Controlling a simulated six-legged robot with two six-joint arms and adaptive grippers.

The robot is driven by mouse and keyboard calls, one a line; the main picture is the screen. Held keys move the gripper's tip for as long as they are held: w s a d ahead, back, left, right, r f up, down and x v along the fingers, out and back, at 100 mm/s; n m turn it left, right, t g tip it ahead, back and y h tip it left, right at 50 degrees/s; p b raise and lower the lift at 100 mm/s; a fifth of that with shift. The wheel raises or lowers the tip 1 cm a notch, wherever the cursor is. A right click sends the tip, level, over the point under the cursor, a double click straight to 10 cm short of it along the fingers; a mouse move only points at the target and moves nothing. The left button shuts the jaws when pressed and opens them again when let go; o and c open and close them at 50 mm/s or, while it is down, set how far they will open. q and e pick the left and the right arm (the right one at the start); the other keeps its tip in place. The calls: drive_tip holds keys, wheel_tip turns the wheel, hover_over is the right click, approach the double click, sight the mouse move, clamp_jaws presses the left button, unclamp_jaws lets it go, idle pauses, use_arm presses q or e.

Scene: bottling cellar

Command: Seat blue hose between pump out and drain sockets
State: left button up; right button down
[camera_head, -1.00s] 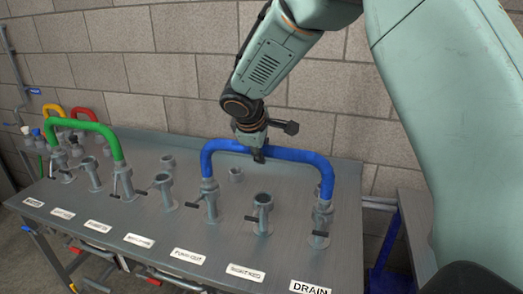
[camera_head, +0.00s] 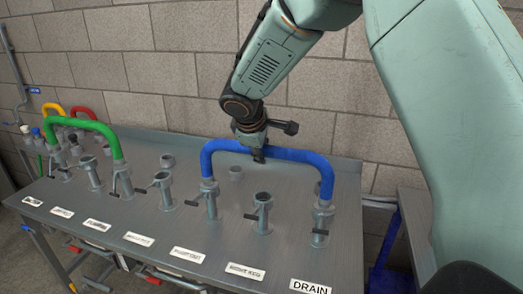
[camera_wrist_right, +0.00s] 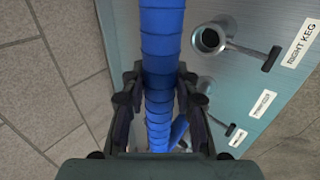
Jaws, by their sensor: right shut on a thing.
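The blue hose (camera_head: 292,155) arches like an upside-down U between two sockets on the bench. Its left end stands over the pump out socket (camera_head: 211,207) and its right end over the drain socket (camera_head: 320,235). Both ends look upright and meet the socket tops; I cannot tell how deep they sit. My right gripper (camera_head: 259,155) is shut on the hose's top span, left of its middle. In the right wrist view the hose (camera_wrist_right: 160,45) runs between the two fingers. My left gripper is out of view.
The right keg socket (camera_head: 263,213) stands empty between the hose ends. A green hose (camera_head: 85,123) arches over sockets at left, with yellow (camera_head: 53,109) and red (camera_head: 86,112) hoses behind. Small side levers stick out from the sockets. A block wall (camera_head: 150,60) rises behind the bench (camera_head: 130,215).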

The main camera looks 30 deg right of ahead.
drive_tip(key=shift+r, duration=0.1)
drive_tip(key=c, duration=1)
unclamp_jaws()
drive_tip(key=shift+o, duration=0.3)
drive_tip(key=v, duration=1.2)
